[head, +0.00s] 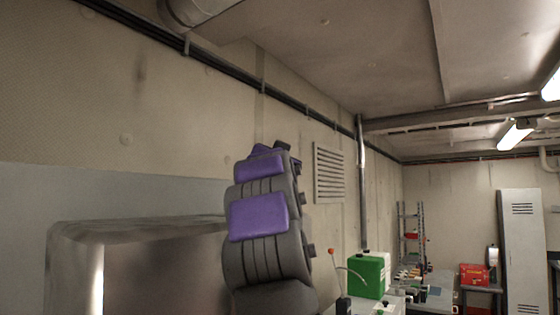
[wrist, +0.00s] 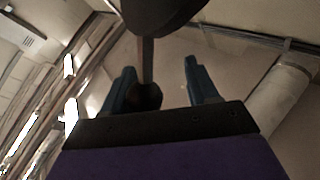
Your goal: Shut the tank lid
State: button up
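My gripper (wrist: 159,70) shows in the wrist view with its two blue fingers apart. A dark bar with a black rounded end shows between or behind them; I cannot tell what it is or whether it touches them. In the head view my grey and purple arm is raised in the middle, and the fingers cannot be made out. No tank lid can be clearly identified. A green and white box (head: 369,276) stands on a bench right of my arm; I cannot tell whether it is the tank.
A large grey metal body with rounded edges (head: 140,226) fills the lower left, close by. A bench with small items (head: 430,276), a red box (head: 474,274) and a tall grey locker (head: 522,250) stand farther right. A vertical pipe (head: 362,190) runs up the wall.

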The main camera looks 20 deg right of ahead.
jog(key=shift+a+r, duration=0.1)
jog(key=shift+a, duration=0.05)
dwell(0.3)
jog(key=s+a+r+b, duration=0.1)
jog(key=s+r, duration=0.1)
jog(key=s, duration=0.6)
jog(key=s+a+r, duration=0.1)
jog(key=s+r, duration=0.1)
jog(key=s, duration=0.5)
jog(key=shift+s+r+b, duration=0.35)
jog(key=shift+s, duration=0.05)
jog(key=shift+a, duration=0.1)
